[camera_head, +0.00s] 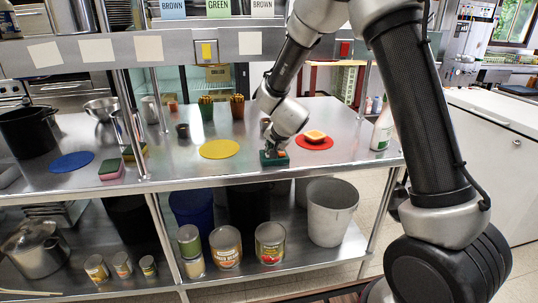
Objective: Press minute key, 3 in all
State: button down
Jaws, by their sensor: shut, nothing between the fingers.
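A small dark green box (275,161) stands near the front edge of the steel counter, left of the red mat. It may be the unit with the minute key, but I cannot make out any key on it. My gripper (269,150) points down directly over this box, its fingers shut and empty. The fingertips are at or just above the box's top; I cannot tell whether they touch. My gripper hides part of the top.
A red round mat (326,145) bears a yellow-orange sponge (315,135), close right of my gripper. A yellow mat (220,149) lies to the left, and a white spray bottle (382,130) stands at the right end. The shelf's hanging rail (150,47) crosses above the counter.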

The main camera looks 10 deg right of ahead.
jog(key=shift+f, duration=0.25)
jog(key=shift+r, duration=0.1)
dwell(0.4)
jog(key=shift+r, duration=0.8)
jog(key=shift+d, duration=0.1)
dwell(1.4)
